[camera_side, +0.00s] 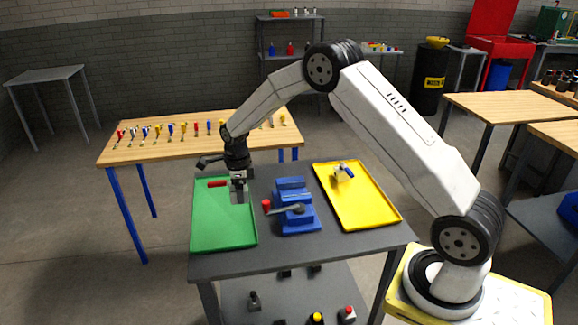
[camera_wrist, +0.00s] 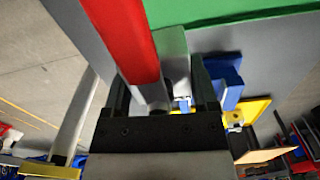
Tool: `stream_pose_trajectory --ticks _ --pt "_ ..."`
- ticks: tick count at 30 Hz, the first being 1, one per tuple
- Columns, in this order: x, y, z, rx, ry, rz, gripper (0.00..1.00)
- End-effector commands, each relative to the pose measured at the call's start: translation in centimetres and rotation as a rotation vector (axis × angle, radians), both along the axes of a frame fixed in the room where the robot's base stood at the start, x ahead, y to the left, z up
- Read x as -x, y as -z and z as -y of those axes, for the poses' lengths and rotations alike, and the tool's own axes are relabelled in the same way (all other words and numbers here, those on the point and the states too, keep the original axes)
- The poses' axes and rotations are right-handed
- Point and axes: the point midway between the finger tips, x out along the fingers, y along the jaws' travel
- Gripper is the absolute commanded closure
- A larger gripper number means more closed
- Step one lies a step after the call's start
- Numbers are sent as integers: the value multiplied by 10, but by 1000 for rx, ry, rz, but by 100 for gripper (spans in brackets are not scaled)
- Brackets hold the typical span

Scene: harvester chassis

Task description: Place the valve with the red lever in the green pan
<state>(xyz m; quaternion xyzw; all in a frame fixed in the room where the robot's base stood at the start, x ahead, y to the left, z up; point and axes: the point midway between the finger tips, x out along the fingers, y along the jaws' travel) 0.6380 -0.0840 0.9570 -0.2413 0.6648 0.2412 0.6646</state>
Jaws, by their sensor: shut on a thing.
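My gripper (camera_side: 238,180) is shut on the valve with the red lever. The lever (camera_side: 217,184) points left in the side view, and the grey valve body (camera_side: 238,195) hangs below the fingers. The valve appears over the upper right part of the green pan (camera_side: 212,232); its exact height cannot be told. In the wrist view the red lever (camera_wrist: 122,40) fills the upper left, with the grey body (camera_wrist: 173,60) between the fingers of my gripper (camera_wrist: 163,92). The green pan (camera_wrist: 225,8) shows at the top edge there.
A blue vise (camera_side: 297,218) with a red-knobbed handle stands right of the green pan on the grey bench (camera_side: 300,253). A yellow pan (camera_side: 365,205) holds a valve with a blue lever (camera_side: 344,172). Behind, a wooden table (camera_side: 160,148) bears a row of small coloured-handled valves.

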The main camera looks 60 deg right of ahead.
Motion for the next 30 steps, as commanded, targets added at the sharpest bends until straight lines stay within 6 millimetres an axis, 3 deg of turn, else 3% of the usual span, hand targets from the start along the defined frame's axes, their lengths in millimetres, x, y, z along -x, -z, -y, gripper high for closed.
stream_pose_trajectory --ticks 15,25,30 --pt "-1 55 0 0 -2 1 100" --pt "-1 63 0 0 -2 1 100" --pt "-1 77 0 0 -2 1 100"
